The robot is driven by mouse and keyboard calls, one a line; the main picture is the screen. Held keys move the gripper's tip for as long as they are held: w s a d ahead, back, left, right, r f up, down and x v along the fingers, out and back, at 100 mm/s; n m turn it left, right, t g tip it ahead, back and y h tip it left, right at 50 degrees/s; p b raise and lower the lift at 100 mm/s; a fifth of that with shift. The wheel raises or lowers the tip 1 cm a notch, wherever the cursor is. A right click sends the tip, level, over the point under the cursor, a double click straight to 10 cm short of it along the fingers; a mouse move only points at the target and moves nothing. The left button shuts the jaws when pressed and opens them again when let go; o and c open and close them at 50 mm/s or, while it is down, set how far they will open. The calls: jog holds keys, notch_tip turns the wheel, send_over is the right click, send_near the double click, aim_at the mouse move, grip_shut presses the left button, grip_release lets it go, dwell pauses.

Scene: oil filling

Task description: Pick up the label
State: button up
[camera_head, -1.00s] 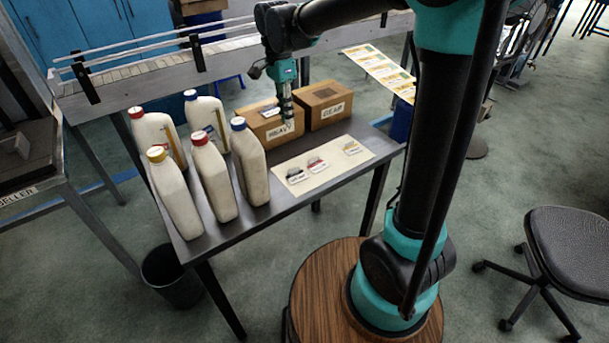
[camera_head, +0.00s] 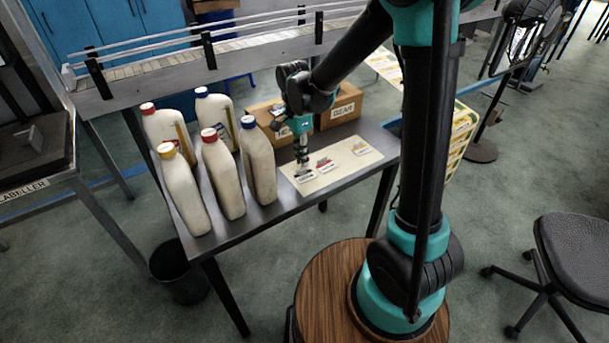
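Several small labels lie on a cream sheet (camera_head: 335,179) on the grey table. A dark label (camera_head: 305,176) is at the sheet's left, a red label (camera_head: 325,165) in the middle and a yellow label (camera_head: 359,148) at the right. My gripper (camera_head: 303,164) points down right over the dark label, its tip at or just above it. I cannot tell whether it touches the label. The fingers are too small to show whether they are open or shut.
Several cream bottles (camera_head: 222,178) with coloured caps stand on the table's left. Two cardboard boxes stand behind the sheet, one marked GEAR (camera_head: 340,106); my arm partly hides the other (camera_head: 262,117). A conveyor (camera_head: 150,72) runs behind. A dark bin (camera_head: 178,272) stands on the floor.

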jog(key=shift+s+d+f, duration=0.1)
jog(key=shift+s+f, duration=0.05)
jog(key=shift+f, duration=1)
grip_shut()
jog(key=shift+r, duration=0.2)
